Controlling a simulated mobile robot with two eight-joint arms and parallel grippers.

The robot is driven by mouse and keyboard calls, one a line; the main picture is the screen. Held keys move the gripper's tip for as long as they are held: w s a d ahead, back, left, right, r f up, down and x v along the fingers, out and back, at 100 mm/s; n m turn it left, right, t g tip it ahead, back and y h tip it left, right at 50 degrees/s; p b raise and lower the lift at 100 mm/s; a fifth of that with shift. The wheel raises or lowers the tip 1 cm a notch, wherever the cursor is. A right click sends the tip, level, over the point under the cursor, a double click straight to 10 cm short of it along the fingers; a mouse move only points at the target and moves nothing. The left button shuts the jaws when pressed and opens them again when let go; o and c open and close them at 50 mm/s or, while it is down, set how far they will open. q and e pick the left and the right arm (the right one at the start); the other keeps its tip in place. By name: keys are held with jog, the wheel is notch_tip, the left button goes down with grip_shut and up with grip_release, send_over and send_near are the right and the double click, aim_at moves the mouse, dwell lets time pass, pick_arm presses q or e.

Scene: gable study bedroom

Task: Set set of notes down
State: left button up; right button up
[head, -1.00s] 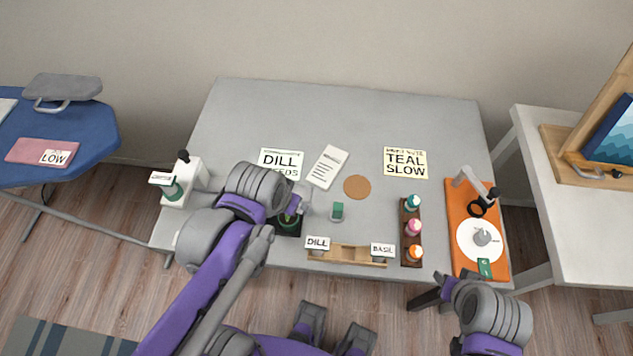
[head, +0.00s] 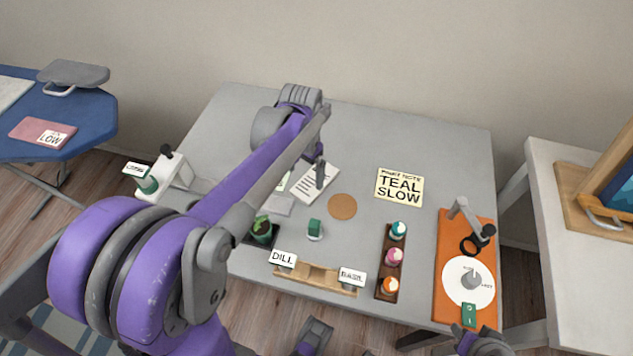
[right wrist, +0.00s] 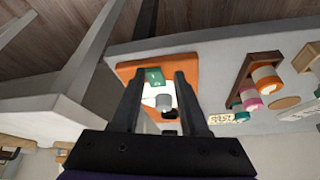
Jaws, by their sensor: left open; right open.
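The set of notes (head: 309,187), a white sheet with printed lines, lies on the grey table (head: 420,140) left of a round cork disc. My left gripper (head: 318,178) points down over the right part of the notes, its jaws open; whether the fingertips touch the paper cannot be told. My left forearm hides much of the table's left side. My right gripper (right wrist: 165,78) is open and empty in the right wrist view, off the table's front right edge.
The cork disc (head: 342,206), yellow TEAL SLOW card (head: 399,186), bottle rack (head: 378,281), orange board (head: 448,238) and wooden label rack (head: 318,278) occupy the table's right and front. The back right is clear.

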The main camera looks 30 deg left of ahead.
aim_at(305, 190)
pick_arm(q)
jog(key=shift+s+f+b, duration=0.15)
jog(key=shift+f+b, duration=0.3)
jog(key=shift+f, duration=2.75)
jog(key=c, duration=1.3)
